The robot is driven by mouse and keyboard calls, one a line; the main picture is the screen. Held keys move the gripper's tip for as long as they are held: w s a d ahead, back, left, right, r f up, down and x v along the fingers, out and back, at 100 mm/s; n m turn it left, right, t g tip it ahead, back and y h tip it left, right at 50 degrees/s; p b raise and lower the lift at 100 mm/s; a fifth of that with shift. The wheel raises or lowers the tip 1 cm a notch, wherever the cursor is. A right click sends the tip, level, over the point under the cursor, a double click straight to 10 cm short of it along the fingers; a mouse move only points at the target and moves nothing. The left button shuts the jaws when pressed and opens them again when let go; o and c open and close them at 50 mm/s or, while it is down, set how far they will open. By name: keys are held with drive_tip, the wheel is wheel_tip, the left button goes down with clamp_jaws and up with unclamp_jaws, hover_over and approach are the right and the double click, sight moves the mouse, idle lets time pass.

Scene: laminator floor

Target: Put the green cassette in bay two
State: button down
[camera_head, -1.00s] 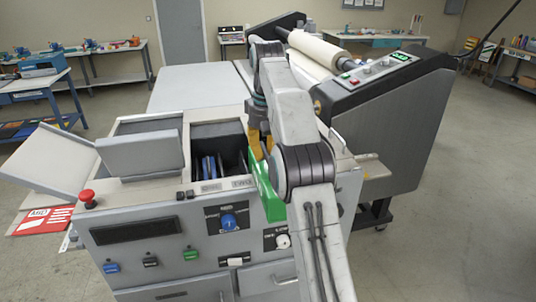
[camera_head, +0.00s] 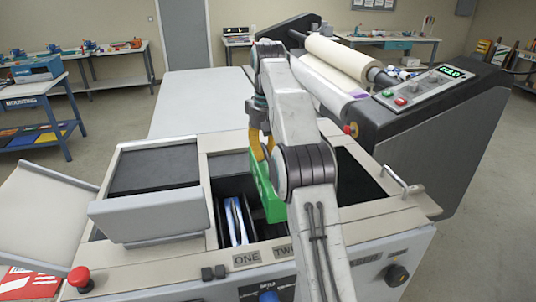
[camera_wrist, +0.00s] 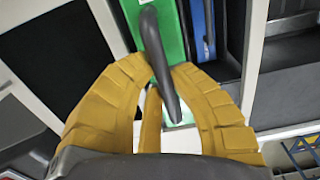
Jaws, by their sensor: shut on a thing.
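The green cassette (camera_head: 265,196) hangs upright from my gripper (camera_head: 262,150) over the open bay well, behind the label TWO (camera_head: 283,250). In the wrist view, my yellow fingers (camera_wrist: 160,80) are closed around the dark handle on top of the green cassette (camera_wrist: 172,28). Bay one, behind the label ONE (camera_head: 246,260), holds a blue cassette (camera_head: 236,220). The blue cassette (camera_wrist: 203,30) also shows beside the green one in the wrist view. I cannot tell whether the green cassette's lower end is inside bay two. My arm hides the area to its right.
A raised lid (camera_head: 150,218) stands left of the bays. A red stop button (camera_head: 81,277) is at the front left corner. A metal handle (camera_head: 395,180) and the roller unit (camera_head: 440,125) are to the right. A flat pale table (camera_head: 200,100) lies behind.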

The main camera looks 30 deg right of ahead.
drive_tip(key=shift+w, duration=0.2)
drive_tip(key=shift+f, duration=3.35)
drive_tip(key=shift+f+b, duration=2.05)
drive_tip(key=shift+f, duration=0.75)
drive_tip(key=shift+f+b, duration=0.4)
drive_tip(key=shift+f, duration=2)
drive_tip(key=shift+f+b, duration=0.4)
drive_tip(key=shift+f, duration=0.5)
drive_tip(key=c, duration=1.1)
unclamp_jaws()
drive_tip(key=shift+c, duration=0.2)
drive_tip(key=shift+s, duration=0.1)
wheel_tip(320, 180, up, 11)
drive_tip(key=shift+r, duration=0.5)
